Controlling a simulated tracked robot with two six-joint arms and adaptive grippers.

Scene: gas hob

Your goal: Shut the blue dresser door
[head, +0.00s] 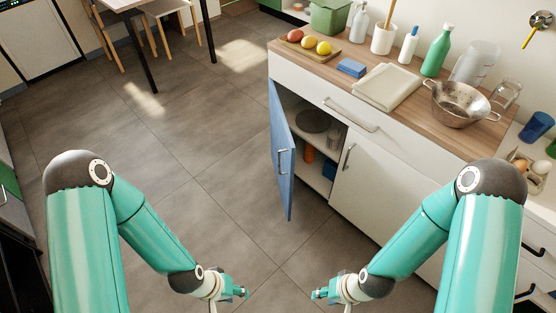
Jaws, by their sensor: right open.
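The blue dresser door (282,150) stands open, swung out from the left part of the dresser (360,215). A metal handle (281,164) is on its face. My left gripper (243,292) is low in the picture, left of and below the door, touching nothing. Its jaws are too small to read. My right gripper (318,294) is low too, to the right of my left one, open and apart from the door.
A white door (362,190) is beside the opening. Bare tiled floor (190,130) lies left of the blue door. A table and chairs stand at upper left.

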